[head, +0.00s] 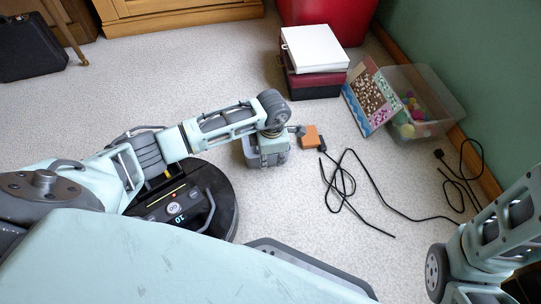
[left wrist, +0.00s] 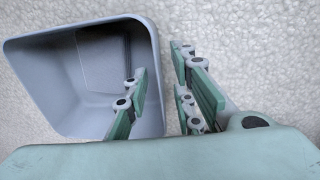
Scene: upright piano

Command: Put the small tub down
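The small tub (left wrist: 62,85) is grey-blue and empty, its mouth facing the camera in the left wrist view, with pale carpet around it. My left gripper (left wrist: 158,75) straddles the tub's right wall: one finger is inside the tub, the other outside. The fingers are apart, with a gap showing on each side of the wall. In the head view my left gripper (head: 266,152) points down over the carpet and largely hides the tub. Whether the tub's base touches the floor is hidden. My right arm shows at the lower right; its gripper is out of view.
An orange box (head: 310,136) and a loose black cable (head: 345,185) lie right of the left gripper. Beyond are a clear bin (head: 428,100), a patterned board (head: 372,95) and stacked boxes (head: 313,50). Carpet is clear behind the arm.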

